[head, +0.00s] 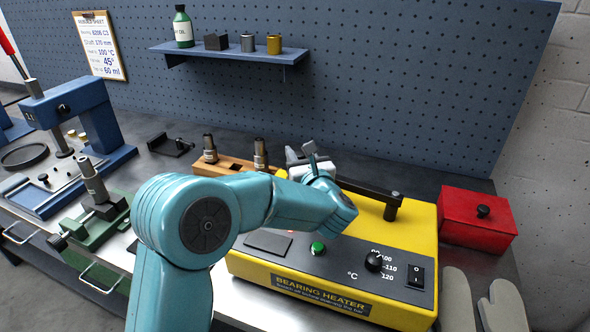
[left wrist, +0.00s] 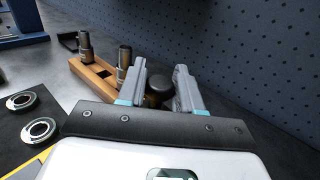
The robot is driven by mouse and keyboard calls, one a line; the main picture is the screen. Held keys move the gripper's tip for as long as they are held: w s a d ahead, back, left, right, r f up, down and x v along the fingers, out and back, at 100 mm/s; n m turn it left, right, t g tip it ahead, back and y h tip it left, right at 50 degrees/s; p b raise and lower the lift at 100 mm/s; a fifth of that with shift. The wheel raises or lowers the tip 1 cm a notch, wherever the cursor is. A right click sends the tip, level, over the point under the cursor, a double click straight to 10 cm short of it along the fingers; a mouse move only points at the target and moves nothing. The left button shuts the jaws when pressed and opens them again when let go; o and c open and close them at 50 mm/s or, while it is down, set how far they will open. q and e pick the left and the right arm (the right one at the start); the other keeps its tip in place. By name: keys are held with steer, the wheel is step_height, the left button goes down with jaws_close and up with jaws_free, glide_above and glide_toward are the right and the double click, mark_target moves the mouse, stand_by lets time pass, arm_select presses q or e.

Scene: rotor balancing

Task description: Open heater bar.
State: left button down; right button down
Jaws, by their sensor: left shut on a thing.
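The yellow bearing heater (head: 415,240) stands on the bench right of centre in the head view. Its dark heater bar (head: 366,190) runs across the top from a pivot post at its right end toward my left gripper (head: 301,158). My left wrist hides the bar's left part in the head view. In the left wrist view a dark round knob (left wrist: 158,93) sits between the fingers of my left gripper (left wrist: 158,85), which is shut on it. The knob appears to belong to the bar; the join is hidden. My right gripper is not in view.
A wooden block (head: 230,168) with metal pieces stands behind my left arm. A red box (head: 475,222) stands right of the heater, with grey gloves (head: 480,300) in front. A shelf (head: 225,50) hangs on the pegboard behind. A green vise (head: 92,222) is at left.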

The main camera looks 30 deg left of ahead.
arm_select(q)
steer(key=w+d+m+t+h+b, duration=0.2)
steer(key=w+m+t+h+b, duration=0.1)
steer(key=w, duration=0.4)
steer(key=w+d+m+t+h+b, duration=0.1)
steer(key=w+m+t+h+b, duration=0.2)
steer(key=w+m+h+b, duration=0.2)
steer(key=shift+w+d+r+h+b, duration=0.2)
steer(key=shift+w+d+h+b, duration=0.15)
steer(key=shift+w+h+b, duration=1.1)
steer(key=shift+w, duration=0.15)
steer(key=c, duration=0.9)
jaws_free()
steer(key=shift+f, duration=0.1)
